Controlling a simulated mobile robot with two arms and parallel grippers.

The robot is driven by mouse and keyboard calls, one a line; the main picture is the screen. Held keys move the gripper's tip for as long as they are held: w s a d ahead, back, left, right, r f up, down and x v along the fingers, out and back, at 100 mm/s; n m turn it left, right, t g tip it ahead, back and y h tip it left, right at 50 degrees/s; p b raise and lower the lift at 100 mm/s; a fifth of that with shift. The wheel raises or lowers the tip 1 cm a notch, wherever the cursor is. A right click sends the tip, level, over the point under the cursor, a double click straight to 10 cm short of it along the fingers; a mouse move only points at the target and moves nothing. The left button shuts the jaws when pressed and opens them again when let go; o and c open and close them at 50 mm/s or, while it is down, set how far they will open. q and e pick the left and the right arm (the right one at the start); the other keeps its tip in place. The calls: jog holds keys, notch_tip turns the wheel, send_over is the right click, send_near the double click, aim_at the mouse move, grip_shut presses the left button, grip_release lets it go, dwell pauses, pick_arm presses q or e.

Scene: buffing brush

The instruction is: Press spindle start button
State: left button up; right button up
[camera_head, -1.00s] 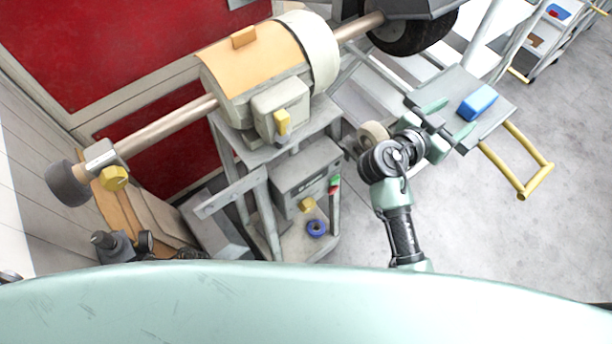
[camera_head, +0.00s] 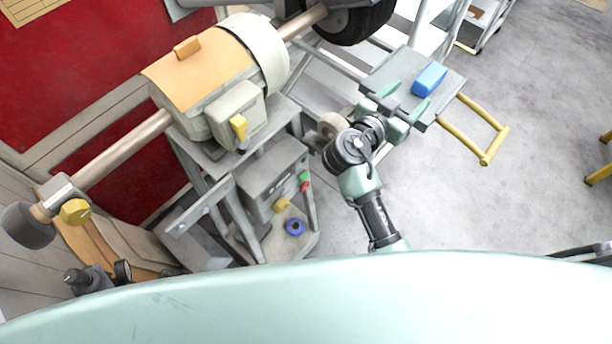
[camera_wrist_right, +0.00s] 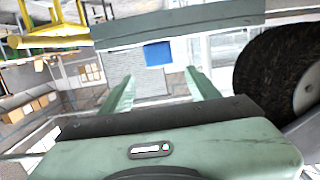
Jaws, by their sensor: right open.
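A grey control box (camera_head: 268,180) sits on the machine stand below the motor. On its right side is a small green button (camera_head: 303,176) with a red button (camera_head: 305,187) just below it. No label can be read. My right gripper (camera_head: 404,101) is open and empty, well to the right of the buttons and above them in the head view. Its two green fingers point toward the grey cart top. They also show spread apart in the right wrist view (camera_wrist_right: 160,90), where no button shows. My left gripper is in neither view.
The grey cart (camera_head: 448,95) holds a blue block (camera_head: 430,79) and has a yellow handle (camera_head: 484,158). The motor (camera_head: 210,85) and its shaft stand left of my right arm. A blue ring (camera_head: 295,227) lies on the stand's lower shelf. Open floor lies right.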

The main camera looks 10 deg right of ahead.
grip_shut()
dwell(1.5)
